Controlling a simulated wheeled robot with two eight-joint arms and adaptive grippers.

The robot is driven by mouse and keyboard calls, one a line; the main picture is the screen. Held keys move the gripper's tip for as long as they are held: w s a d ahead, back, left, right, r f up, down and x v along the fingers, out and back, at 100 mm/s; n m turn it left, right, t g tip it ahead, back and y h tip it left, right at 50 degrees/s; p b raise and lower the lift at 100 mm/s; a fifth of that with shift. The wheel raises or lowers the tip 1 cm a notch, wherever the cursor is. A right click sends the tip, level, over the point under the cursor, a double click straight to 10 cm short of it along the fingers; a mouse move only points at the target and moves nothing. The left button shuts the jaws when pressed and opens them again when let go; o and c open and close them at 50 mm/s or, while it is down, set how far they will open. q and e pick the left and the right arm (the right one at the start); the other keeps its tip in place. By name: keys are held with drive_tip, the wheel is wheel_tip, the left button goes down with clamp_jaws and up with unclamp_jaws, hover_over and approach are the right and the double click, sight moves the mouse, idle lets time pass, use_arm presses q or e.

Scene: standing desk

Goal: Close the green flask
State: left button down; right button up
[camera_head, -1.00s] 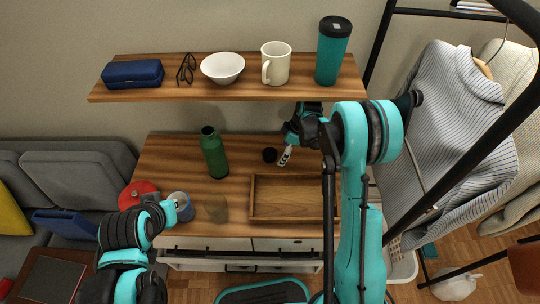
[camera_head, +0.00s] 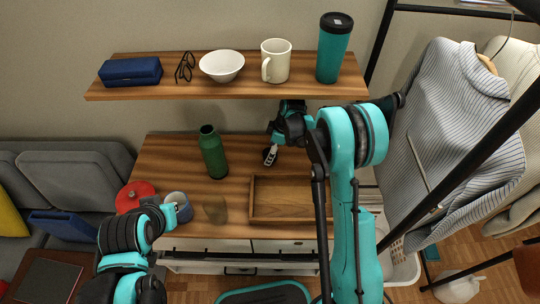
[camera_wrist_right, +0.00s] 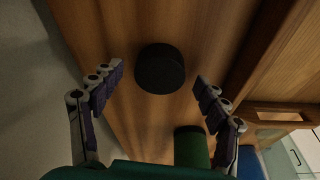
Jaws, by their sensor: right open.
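The green flask (camera_head: 213,156) stands upright and uncapped on the desk, left of centre. In the right wrist view its green body (camera_wrist_right: 190,148) shows at the lower edge. A round black cap (camera_wrist_right: 160,68) lies on the wood between and beyond the spread fingers of my right gripper (camera_wrist_right: 158,88). The gripper is open and not touching the cap. In the head view my right gripper (camera_head: 270,156) is low over the desk, right of the flask, and mostly hides the cap. My left gripper (camera_head: 172,208) is by a grey-blue mug (camera_head: 184,214); its fingers are unclear.
A wooden tray (camera_head: 252,200) sits right of the flask on the desk (camera_head: 165,160). A red round object (camera_head: 134,194) is at the left edge. The shelf (camera_head: 200,92) above holds a blue case, glasses, bowl, white mug and teal tumbler.

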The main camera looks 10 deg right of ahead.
drive_tip(key=c, duration=1)
